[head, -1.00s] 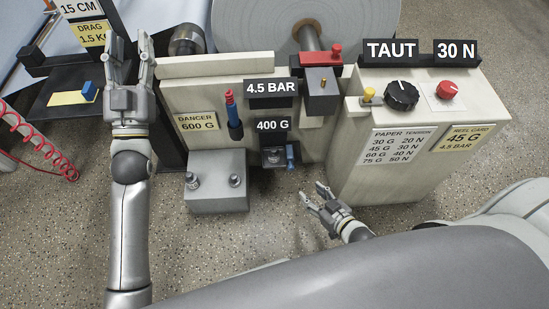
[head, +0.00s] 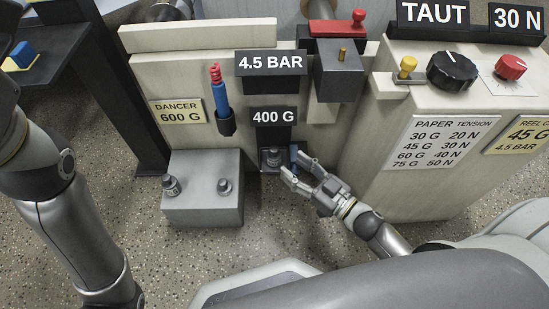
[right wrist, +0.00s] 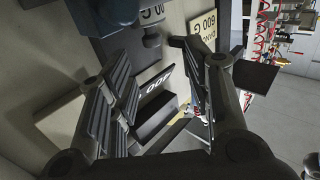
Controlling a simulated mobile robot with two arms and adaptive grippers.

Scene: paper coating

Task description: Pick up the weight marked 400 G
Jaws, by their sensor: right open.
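A small grey metal weight (head: 273,157) stands on a dark shelf under the 400 G sign (head: 274,117) on the machine's front. Only a cut-off part of my left gripper shows at the left edge.
A blue and red pen-like tool (head: 220,98) hangs in a holder above. The control cabinet (head: 405,175) stands at right. Speckled floor lies free in front.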

